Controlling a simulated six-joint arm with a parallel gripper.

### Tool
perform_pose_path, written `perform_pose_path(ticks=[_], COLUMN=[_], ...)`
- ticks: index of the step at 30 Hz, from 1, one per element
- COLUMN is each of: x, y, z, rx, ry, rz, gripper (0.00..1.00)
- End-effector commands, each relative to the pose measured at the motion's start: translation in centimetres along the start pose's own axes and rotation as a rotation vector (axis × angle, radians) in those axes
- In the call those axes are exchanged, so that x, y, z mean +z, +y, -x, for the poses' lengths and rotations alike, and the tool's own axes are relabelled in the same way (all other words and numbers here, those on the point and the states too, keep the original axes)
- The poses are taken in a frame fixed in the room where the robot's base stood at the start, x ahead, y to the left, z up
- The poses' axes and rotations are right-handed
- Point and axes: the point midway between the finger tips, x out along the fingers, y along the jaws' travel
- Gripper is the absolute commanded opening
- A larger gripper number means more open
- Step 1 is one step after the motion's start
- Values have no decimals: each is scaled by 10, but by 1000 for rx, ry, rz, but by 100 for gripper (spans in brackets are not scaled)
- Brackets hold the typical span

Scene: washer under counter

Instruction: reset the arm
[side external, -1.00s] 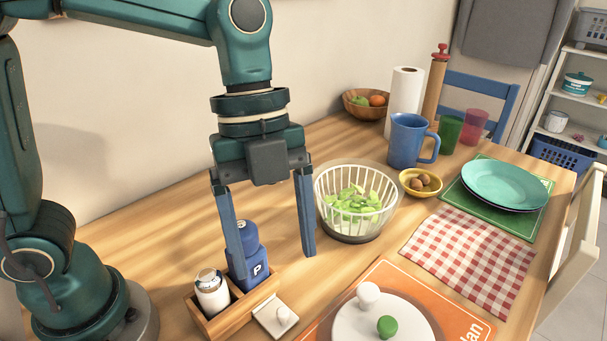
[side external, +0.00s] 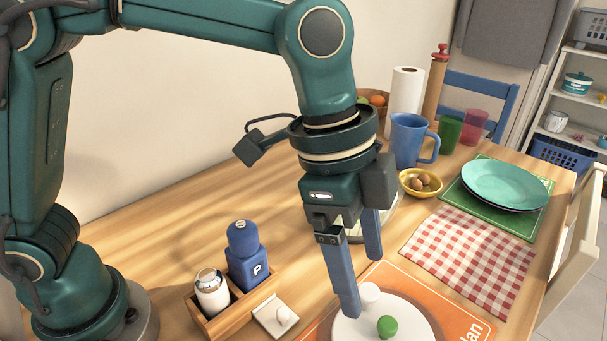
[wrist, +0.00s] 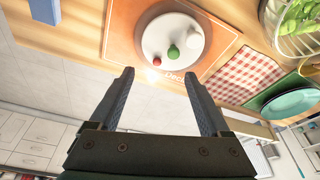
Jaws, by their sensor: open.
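My gripper (side external: 363,275) is open, with nothing between its blue fingers. In the side view it hangs above the table, over the back edge of a white round board with knobs (side external: 386,329). In the wrist view the two fingertips (wrist: 158,75) are well apart, with the table edge and floor behind them. The wrist view also shows the white board (wrist: 172,42) on an orange mat, beyond the fingertips. My gripper hides most of the salad spinner bowl in the side view.
A wooden caddy (side external: 232,316) holds a blue pepper bottle (side external: 246,259) and a white shaker (side external: 212,292). A blue mug (side external: 408,141), a yellow bowl (side external: 420,184), a checked cloth (side external: 468,257) and teal plates (side external: 508,184) stand to the right. Bare table lies left of the caddy.

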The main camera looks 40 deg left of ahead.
Motion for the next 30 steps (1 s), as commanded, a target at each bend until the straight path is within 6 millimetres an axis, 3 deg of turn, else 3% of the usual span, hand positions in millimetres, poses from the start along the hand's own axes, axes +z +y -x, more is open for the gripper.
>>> perform_pose_path(ticks=[19,30], x=[-8,13], y=[0,0], z=[-3,4], rx=[-18,24], ry=[-1,-2], rz=[66,-82], gripper=[81,81])
